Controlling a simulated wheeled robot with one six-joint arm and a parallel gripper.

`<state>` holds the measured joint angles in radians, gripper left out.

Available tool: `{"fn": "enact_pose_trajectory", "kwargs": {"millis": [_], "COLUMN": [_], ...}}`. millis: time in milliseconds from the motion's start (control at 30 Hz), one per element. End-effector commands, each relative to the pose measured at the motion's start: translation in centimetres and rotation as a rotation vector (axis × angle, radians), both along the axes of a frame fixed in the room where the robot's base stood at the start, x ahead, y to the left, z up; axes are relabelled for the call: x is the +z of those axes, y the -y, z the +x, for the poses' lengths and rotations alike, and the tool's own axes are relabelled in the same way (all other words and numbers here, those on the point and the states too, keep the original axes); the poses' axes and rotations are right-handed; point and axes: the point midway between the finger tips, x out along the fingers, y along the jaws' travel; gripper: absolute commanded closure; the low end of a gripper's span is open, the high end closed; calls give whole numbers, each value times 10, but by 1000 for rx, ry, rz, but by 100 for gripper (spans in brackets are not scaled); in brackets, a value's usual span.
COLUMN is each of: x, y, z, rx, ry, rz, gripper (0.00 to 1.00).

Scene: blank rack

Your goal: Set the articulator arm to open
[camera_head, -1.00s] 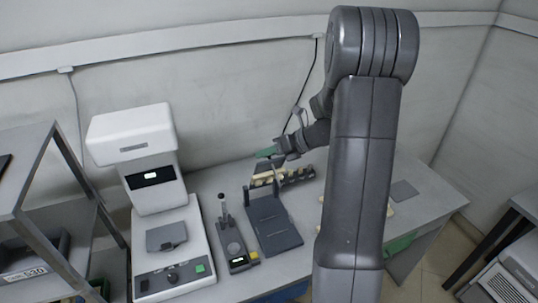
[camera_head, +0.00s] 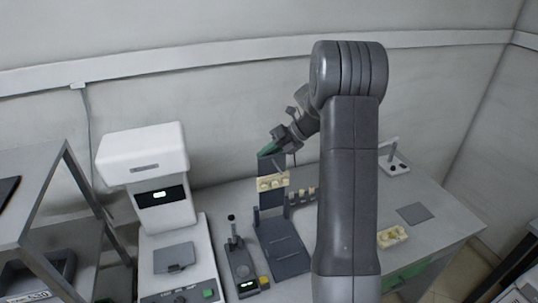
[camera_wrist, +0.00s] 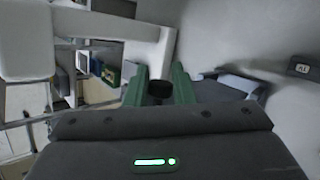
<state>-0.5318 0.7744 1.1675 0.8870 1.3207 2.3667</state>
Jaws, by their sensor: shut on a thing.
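The articulator has a dark flat base (camera_head: 283,246) on the bench and a dark upper arm (camera_head: 268,204) hinged at its back. The upper arm stands about upright, with a cream dental cast (camera_head: 272,182) on its front face. My gripper (camera_head: 268,150) is at the top end of this arm, its green fingers shut there. In the wrist view, a black knob (camera_wrist: 160,88) sits between the green fingers (camera_wrist: 159,84). The exact contact is small in the head view.
A white machine (camera_head: 148,180) stands left of the articulator, with a small dark device (camera_head: 241,266) between them. A row of small casts (camera_head: 302,196) is behind right. Another cast (camera_head: 393,237) and a grey pad (camera_head: 414,213) lie on the right. The wall is close behind.

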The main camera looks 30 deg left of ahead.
Motion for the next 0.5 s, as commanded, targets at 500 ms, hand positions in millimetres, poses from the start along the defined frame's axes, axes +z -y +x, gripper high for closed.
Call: {"fn": "enact_pose_trajectory", "kwargs": {"millis": [500], "x": [-4], "y": [0], "z": [1], "rx": [-3], "ry": [-1], "rz": [-2], "gripper": [62]}}
